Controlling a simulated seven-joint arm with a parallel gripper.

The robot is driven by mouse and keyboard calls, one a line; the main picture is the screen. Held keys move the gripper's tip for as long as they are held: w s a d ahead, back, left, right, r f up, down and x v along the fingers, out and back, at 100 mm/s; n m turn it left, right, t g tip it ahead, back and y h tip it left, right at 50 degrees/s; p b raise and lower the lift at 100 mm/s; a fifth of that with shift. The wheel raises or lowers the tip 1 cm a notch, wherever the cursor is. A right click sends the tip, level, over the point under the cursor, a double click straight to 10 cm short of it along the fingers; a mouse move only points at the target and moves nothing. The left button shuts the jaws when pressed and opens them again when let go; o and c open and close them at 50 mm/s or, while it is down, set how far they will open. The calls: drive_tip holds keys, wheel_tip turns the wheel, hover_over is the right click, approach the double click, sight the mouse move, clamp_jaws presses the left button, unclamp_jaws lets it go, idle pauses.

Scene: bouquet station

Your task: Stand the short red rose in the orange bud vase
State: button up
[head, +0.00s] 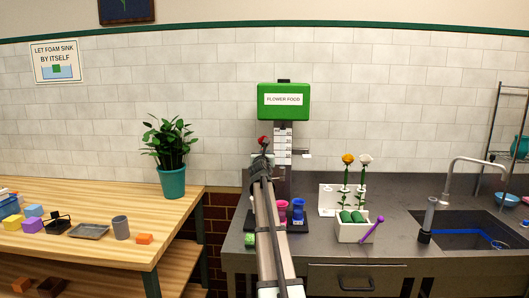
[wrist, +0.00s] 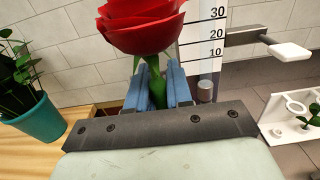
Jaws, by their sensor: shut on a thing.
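The red rose (head: 263,140) is held up in front of the green flower food dispenser's post. In the wrist view its large red bloom (wrist: 142,28) is above the fingers and its green stem runs between them. My gripper (wrist: 159,88) is shut on the stem just below the bloom; it also shows in the head view (head: 264,153). The lower stem is hidden. I cannot make out the orange bud vase; my arm covers part of the counter. A pink vase (head: 282,208) and a blue vase (head: 298,211) stand just right of my arm.
The flower food dispenser (head: 284,101) and a marked height scale (head: 282,146) are behind the rose. A white rack (head: 328,198) with a yellow and a white flower stands right, behind a white box (head: 346,232). A potted plant (head: 172,181) stands on the wooden table at left.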

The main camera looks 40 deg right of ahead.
drive_tip(key=shift+f, duration=3.45)
drive_tip(key=o, duration=0.9)
drive_tip(key=shift+o, duration=0.3)
drive_tip(key=o, duration=0.6)
drive_tip(key=shift+c, duration=0.2)
drive_tip(key=shift+s+a, duration=0.1)
drive_tip(key=shift+a, duration=0.05)
drive_tip(key=shift+v, duration=2.35)
